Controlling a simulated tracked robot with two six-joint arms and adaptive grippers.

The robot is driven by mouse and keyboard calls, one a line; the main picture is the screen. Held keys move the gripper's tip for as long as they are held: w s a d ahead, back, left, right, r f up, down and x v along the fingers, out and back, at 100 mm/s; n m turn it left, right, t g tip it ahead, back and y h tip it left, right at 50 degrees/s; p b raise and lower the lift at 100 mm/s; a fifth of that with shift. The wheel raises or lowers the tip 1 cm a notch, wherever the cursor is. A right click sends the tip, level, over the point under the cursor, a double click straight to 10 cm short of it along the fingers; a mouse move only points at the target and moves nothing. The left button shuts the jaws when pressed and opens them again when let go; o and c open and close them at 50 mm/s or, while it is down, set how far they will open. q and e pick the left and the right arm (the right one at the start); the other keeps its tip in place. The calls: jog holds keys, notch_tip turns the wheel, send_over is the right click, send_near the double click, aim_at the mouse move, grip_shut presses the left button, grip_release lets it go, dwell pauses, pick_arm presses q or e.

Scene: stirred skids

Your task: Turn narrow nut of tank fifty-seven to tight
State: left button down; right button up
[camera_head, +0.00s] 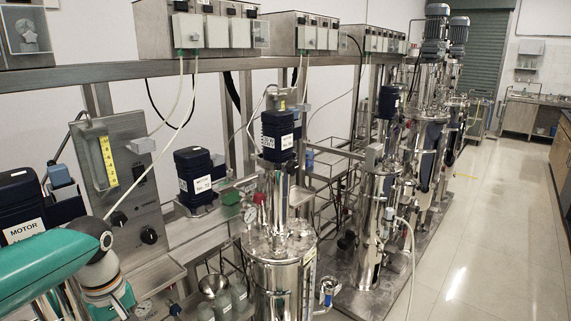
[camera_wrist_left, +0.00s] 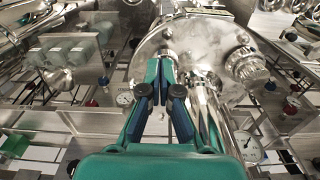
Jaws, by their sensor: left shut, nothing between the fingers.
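In the left wrist view my left gripper (camera_wrist_left: 161,66) is shut and empty. Its teal fingers overlap the edge of a shiny steel tank lid (camera_wrist_left: 205,32), with the fingertips near a small fitting at the lid's edge; contact cannot be told. A wide ridged nut (camera_wrist_left: 246,66) sits on the lid right of the fingers. Which fitting is the narrow nut is unclear. In the head view my teal left arm enters at lower left, its fingers hidden. A steel tank (camera_head: 279,270) stands at front centre; no tank number is readable. My right gripper is not in view.
A dark motor (camera_head: 279,135) stands above the front tank, and another dark motor (camera_head: 195,176) stands left of it. A steel panel with a flowmeter (camera_head: 104,160) rises beside my arm. More tanks (camera_head: 376,215) stand behind. The pale floor (camera_head: 497,230) at right is clear.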

pick_arm(q)
jog(key=shift+f+b, duration=2.3)
jog(key=shift+f, duration=0.9)
jog(key=shift+a, duration=0.15)
jog(key=shift+s+a+r, duration=0.1)
jog(key=shift+s+a, duration=0.05)
jog(key=shift+s, duration=0.05)
jog(key=shift+s+a+p, duration=0.3)
jog(key=shift+p, duration=0.05)
jog(key=shift+a, duration=0.1)
jog(key=shift+s, duration=0.2)
